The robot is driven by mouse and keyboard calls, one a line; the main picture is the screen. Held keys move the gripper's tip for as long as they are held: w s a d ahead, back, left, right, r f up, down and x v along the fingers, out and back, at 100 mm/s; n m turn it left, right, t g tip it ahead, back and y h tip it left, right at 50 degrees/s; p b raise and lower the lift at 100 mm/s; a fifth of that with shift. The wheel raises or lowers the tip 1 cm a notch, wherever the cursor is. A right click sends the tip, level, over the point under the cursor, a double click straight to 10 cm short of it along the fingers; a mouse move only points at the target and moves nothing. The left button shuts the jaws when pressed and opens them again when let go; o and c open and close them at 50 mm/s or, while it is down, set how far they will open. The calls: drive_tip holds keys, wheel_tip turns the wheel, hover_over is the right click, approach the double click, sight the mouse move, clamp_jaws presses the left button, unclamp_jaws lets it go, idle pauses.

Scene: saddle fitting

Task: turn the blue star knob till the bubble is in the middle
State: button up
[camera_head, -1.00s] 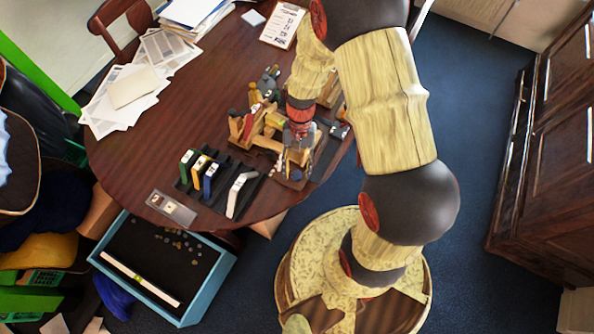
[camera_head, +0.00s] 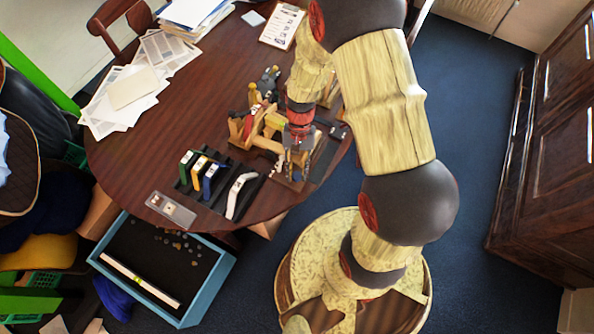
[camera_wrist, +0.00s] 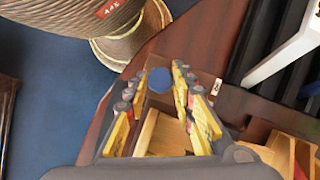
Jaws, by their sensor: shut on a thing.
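The blue knob (camera_wrist: 159,80) shows in the wrist view as a round blue top between my fingertips, with wooden parts below it. My gripper (camera_wrist: 160,92) has its yellow-sided fingers on both sides of the knob and is shut on it. In the head view my gripper (camera_head: 299,158) points down at the wooden fixture (camera_head: 268,140) near the table's right edge, and the knob is hard to make out there. A white bar with a small yellow-green spot (camera_head: 138,281) lies in the blue-sided tray. I cannot make out a bubble in either view.
Several coloured holders (camera_head: 208,178) stand in a dark rack just left of the gripper, with a white angled piece (camera_head: 240,194) close by. Papers (camera_head: 130,90) lie at the table's far left.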

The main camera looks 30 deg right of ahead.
clamp_jaws()
drive_tip(key=shift+a+r+n+p, duration=0.1)
drive_tip(key=shift+r+n+p, duration=0.05)
drive_tip(key=shift+n+p, duration=0.45)
drive_tip(key=n+h+p, duration=0.1)
drive_tip(key=n, duration=0.2)
drive_tip(key=shift+n+g+h, duration=0.3)
drive_tip(key=shift+g+h, duration=0.1)
drive_tip(key=o, duration=0.9)
unclamp_jaws()
drive_tip(key=shift+o, duration=0.3)
drive_tip(key=shift+w, duration=0.1)
drive_tip(key=v, duration=1.1)
drive_tip(key=shift+r, duration=0.35)
